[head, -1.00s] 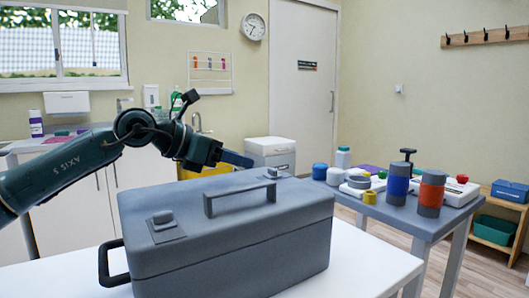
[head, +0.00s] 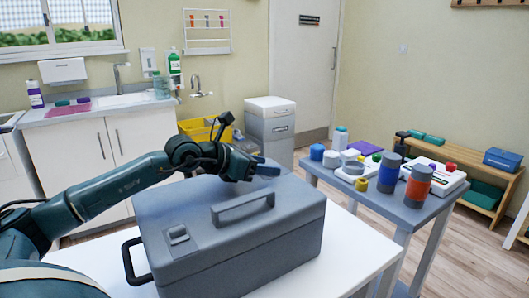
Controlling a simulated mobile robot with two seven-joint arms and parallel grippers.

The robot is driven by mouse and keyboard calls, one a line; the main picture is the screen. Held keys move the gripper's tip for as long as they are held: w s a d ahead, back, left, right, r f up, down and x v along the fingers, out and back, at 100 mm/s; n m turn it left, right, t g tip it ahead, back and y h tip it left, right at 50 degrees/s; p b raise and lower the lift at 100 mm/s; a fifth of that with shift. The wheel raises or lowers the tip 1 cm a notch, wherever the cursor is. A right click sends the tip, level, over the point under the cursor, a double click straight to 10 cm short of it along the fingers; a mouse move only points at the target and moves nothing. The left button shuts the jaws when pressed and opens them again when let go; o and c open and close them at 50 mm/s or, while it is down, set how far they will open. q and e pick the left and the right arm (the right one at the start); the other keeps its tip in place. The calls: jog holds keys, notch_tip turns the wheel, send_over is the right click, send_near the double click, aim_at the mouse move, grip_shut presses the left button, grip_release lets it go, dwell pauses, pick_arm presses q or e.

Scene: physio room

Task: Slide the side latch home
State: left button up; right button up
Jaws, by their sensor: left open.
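A grey case (head: 235,250) stands shut on the white table, with a raised carry handle (head: 243,208) along its lid. A small grey latch (head: 178,235) sits on a square plate near the left end of the lid. Which way it is slid I cannot tell. My left gripper (head: 267,168) is over the far edge of the lid, beyond the handle and well away from this latch. It is open, with nothing seen between its fingers. It covers the part of the lid where a second small fitting showed earlier. My right gripper is out of view.
A black loop handle (head: 133,262) sticks out from the case's left end. A side table (head: 408,213) on the right carries bottles, jars and rollers. The white table (head: 338,252) is bare to the right of the case. A white cabinet (head: 270,125) stands behind.

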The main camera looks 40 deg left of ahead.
pick_arm(q)
jog(key=shift+w+d+f, duration=0.15)
jog(key=shift+w+d, duration=0.05)
jog(key=shift+w, duration=0.1)
grip_shut()
dwell(0.5)
